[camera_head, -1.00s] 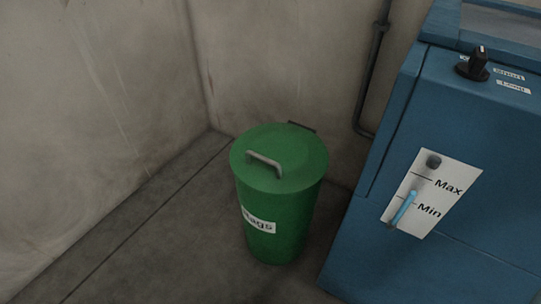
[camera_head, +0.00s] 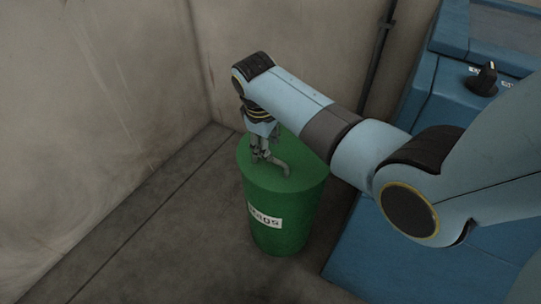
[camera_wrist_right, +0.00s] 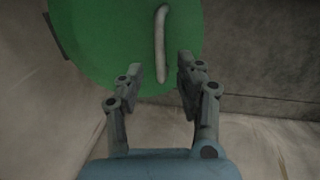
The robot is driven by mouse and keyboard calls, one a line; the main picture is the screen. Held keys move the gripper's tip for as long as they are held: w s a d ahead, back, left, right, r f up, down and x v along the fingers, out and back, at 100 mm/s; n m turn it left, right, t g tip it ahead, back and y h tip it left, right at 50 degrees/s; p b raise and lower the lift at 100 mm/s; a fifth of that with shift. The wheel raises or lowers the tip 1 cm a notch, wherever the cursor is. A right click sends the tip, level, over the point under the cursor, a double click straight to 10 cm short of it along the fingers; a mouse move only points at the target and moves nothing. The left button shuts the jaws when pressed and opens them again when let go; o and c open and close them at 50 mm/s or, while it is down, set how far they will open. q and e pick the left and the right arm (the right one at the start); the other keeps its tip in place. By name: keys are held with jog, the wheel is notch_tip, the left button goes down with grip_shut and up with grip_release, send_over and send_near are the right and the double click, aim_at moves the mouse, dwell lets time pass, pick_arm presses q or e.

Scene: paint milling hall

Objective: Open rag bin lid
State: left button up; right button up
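The green rag bin (camera_head: 284,215) with a "Rags" label stands on the floor near the wall corner. Its lid (camera_head: 305,168) is closed and partly hidden by my right arm. The grey bar handle (camera_head: 284,166) sits on the lid, its far part hidden behind the fingers. My right gripper (camera_head: 265,157) points down over the lid at the handle. In the right wrist view the gripper (camera_wrist_right: 160,72) is open, its two fingers apart, with the handle (camera_wrist_right: 160,42) between and beyond the tips. The lid fills the top of that view (camera_wrist_right: 110,50). My left gripper is not in view.
A blue machine (camera_head: 375,255) with a black knob (camera_head: 484,79) stands to the right of the bin, partly behind my right arm. Bare walls close in behind and left. The floor (camera_head: 150,235) left of the bin is clear.

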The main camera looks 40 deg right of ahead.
jog(key=f, duration=0.1)
jog(key=f+b, duration=0.1)
jog(key=f, duration=0.1)
jog(key=d+f, duration=0.1)
jog(key=f, duration=0.1)
jog(key=shift+w, duration=0.2)
jog(key=shift+r, duration=0.1)
jog(key=shift+c, duration=0.3)
grip_shut()
